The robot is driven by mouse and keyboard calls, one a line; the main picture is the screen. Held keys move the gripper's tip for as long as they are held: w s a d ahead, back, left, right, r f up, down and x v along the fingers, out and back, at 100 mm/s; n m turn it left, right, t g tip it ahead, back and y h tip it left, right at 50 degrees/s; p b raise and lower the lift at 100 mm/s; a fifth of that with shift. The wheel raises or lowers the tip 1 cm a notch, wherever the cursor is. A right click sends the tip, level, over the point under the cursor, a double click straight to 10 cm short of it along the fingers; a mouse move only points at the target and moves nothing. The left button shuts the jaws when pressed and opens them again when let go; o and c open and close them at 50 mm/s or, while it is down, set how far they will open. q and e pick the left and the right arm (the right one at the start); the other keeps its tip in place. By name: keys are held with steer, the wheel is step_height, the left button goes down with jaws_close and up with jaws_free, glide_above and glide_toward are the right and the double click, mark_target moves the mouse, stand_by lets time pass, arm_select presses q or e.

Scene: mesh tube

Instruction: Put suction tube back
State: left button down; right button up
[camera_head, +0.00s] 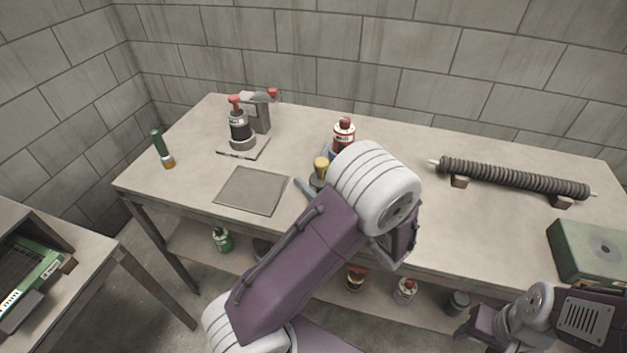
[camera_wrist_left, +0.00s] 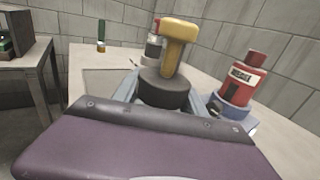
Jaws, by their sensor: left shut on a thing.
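My left gripper (camera_head: 314,185) is over the middle of the table, partly hidden by my left arm. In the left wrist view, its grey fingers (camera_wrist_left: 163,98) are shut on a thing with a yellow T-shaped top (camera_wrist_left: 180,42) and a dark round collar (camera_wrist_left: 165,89). The yellow top (camera_head: 321,164) also shows in the head view. I cannot tell whether it is the suction tube. A dark ribbed tube (camera_head: 515,178) lies on two small blocks at the table's right. My right gripper (camera_head: 468,328) is at the lower right, and its jaws are unclear.
A red and white bottle (camera_head: 343,134) stands right behind the held thing. A flat grey plate (camera_head: 252,190) lies to its left. A black pump bottle (camera_head: 240,128) and a green tube (camera_head: 158,143) stand farther left. A green box (camera_head: 590,252) sits at the right edge.

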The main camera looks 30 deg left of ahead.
arm_select(q)
steer(key=shift+f, duration=0.15)
steer(key=c, duration=0.6)
jaws_free()
steer(key=shift+c, duration=0.2)
steer(key=shift+d+r, duration=0.2)
steer(key=shift+r, duration=0.05)
steer(key=p+v, duration=0.1)
steer(key=v, duration=1)
steer(key=shift+s+d+p, duration=0.2)
steer(key=shift+d+p, duration=0.1)
steer(key=shift+d, duration=0.05)
